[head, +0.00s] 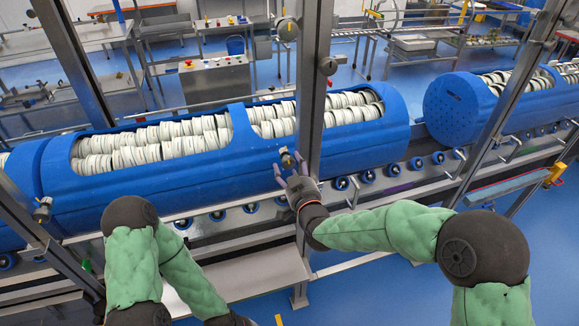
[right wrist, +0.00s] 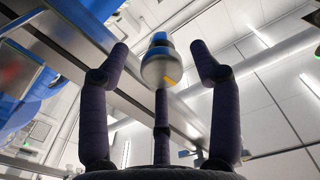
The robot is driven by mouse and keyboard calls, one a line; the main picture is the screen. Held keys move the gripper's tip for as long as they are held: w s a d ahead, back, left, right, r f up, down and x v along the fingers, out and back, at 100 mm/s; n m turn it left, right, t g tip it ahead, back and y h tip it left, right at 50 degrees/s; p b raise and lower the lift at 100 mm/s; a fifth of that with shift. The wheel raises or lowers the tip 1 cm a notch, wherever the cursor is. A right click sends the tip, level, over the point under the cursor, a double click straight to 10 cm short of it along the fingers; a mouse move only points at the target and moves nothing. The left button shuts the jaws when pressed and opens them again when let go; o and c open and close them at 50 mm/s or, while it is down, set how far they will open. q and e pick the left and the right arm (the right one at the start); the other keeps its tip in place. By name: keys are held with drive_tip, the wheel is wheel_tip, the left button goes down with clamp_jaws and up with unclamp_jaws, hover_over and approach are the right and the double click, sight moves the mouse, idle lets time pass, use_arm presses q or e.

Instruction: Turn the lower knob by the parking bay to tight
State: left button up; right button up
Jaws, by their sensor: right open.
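The lower knob (head: 286,158) is a small metal knob by the upright post beside the blue tub carrier (head: 180,185). In the right wrist view the knob (right wrist: 157,70) is silver and round, with a blue part above it and a yellow mark on its lower right. My right gripper (head: 289,168) is open just below the knob in the head view. In the right wrist view its dark fingers (right wrist: 159,50) stand apart on both sides of the knob, with clear gaps. Whether anything touches it cannot be told. My left gripper is out of view below the frame.
The metal post (head: 312,95) rises right beside the knob. Another knob (head: 327,66) sits higher on it, and one more (head: 42,210) is at the left post. White rolls fill the carrier. A second blue carrier (head: 455,110) stands at the right. A metal shelf (head: 245,280) lies below.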

drive_tip(key=shift+w+a, duration=0.15)
drive_tip(key=shift+w, duration=0.35)
drive_tip(key=c, duration=1.1)
drive_tip(key=shift+f+m+b, duration=0.3)
drive_tip(key=shift+m+b, duration=0.3)
drive_tip(key=shift+b, duration=0.55)
drive_tip(key=shift+c, duration=0.2)
drive_tip(key=shift+s+m+b, duration=0.1)
drive_tip(key=shift+m+b, duration=0.4)
drive_tip(key=shift+b, duration=0.05)
drive_tip(key=shift+a, duration=0.1)
drive_tip(key=o, duration=1.1)
drive_tip(key=shift+o, duration=0.2)
drive_tip(key=shift+r, duration=0.1)
